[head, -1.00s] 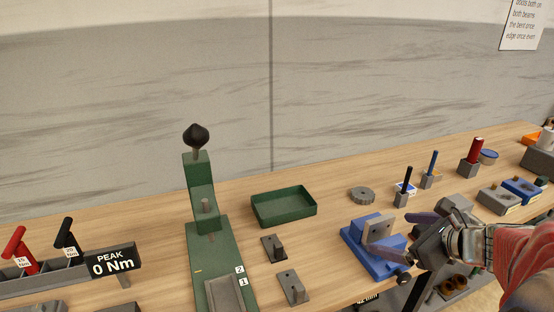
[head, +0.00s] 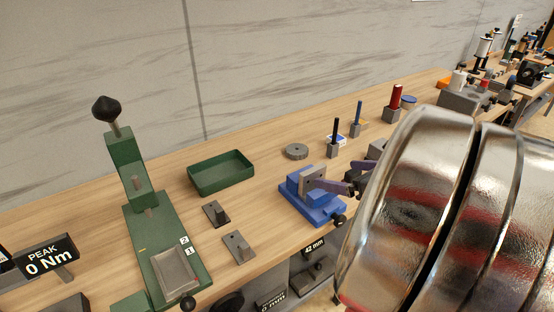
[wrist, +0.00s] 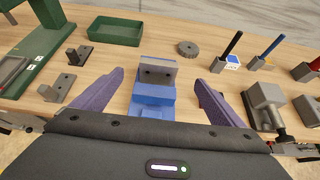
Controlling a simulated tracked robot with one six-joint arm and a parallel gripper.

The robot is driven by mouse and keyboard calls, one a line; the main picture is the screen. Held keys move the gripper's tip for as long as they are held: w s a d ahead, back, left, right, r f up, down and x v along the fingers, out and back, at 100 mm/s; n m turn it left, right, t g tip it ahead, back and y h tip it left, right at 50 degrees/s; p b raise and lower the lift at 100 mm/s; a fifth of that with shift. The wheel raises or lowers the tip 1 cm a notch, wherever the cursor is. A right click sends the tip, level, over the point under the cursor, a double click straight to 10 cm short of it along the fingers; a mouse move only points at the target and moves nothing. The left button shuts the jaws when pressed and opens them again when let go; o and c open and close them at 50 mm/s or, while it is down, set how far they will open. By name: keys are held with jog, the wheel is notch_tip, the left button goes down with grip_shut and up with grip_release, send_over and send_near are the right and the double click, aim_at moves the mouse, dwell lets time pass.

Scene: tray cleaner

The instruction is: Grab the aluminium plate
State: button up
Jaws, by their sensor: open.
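The aluminium plate (wrist: 158,71) is a grey plate with two holes. It stands upright in the blue vise (wrist: 153,102) and also shows in the head view (head: 312,179). My gripper (wrist: 161,84) is open and empty, with one purple finger on each side of the plate and vise. A gap shows between each finger and the plate in the wrist view. In the head view, one finger overlaps the plate's right side, and my arm hides most of the gripper.
A green tray (head: 221,173) and a round grey disc (head: 296,152) lie behind the vise. Two small grey brackets (head: 238,246) and a green press (head: 160,250) stand to the left. Blocks holding a black and a blue rod (head: 359,112) stand to the right.

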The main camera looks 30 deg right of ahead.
aim_at(314, 170)
jog(key=shift+x, duration=3.6)
jog(key=shift+x, duration=2.6)
jog(key=c, duration=1.3)
jog(key=shift+o, duration=0.2)
jog(key=shift+r, duration=0.15)
notch_tip(314, 170, up, 18)
